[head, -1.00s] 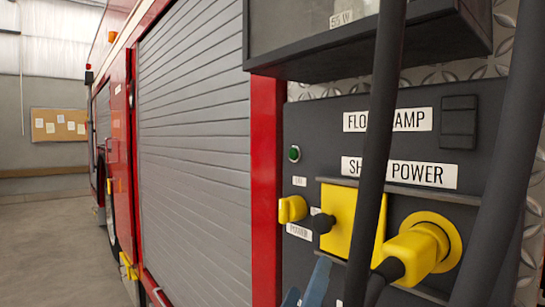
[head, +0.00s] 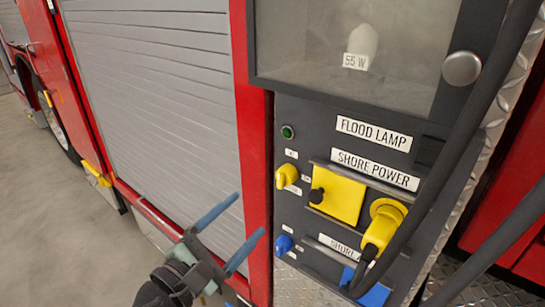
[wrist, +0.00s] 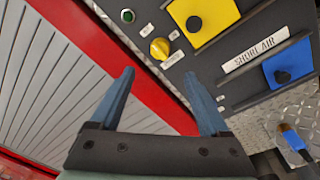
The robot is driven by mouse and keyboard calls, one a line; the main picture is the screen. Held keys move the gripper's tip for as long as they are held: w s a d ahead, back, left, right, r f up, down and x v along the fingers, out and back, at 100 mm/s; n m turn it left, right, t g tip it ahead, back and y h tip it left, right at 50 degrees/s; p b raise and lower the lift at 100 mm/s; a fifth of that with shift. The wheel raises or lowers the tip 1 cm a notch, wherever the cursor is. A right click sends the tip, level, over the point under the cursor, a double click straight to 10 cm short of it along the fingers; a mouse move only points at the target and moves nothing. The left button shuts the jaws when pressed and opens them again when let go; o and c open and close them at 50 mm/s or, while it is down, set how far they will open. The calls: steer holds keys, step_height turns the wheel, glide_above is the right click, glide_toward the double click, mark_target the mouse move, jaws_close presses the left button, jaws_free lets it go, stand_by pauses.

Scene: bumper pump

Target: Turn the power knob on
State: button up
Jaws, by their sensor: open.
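The power knob is the yellow knob (head: 287,175) on the dark control panel, left of the yellow shore power cover (head: 337,194). In the wrist view the yellow knob (wrist: 160,48) lies beyond my fingertips, between them and above. A small label reading POWER sat below it in the earlier head view. My gripper (head: 236,223) is open and empty, with blue fingers, in front of the red post and grey shutter. It is left of and below the knob and does not touch it. The wrist view shows the two fingers (wrist: 163,95) spread apart.
A blue knob (head: 284,244) sits below the yellow one, beside the SHORE AIR section. A green round button (head: 287,132) is above. A yellow plug (head: 383,225) with a thick black cable (head: 455,150) crosses the panel's right side. Open floor (head: 50,210) lies left.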

mark_target(281, 183)
steer(key=p+x, duration=0.2)
steer(key=x, duration=1.1)
steer(key=shift+p, duration=0.35)
steer(key=shift+s, duration=0.1)
jaws_close()
steer(key=shift+d, duration=0.1)
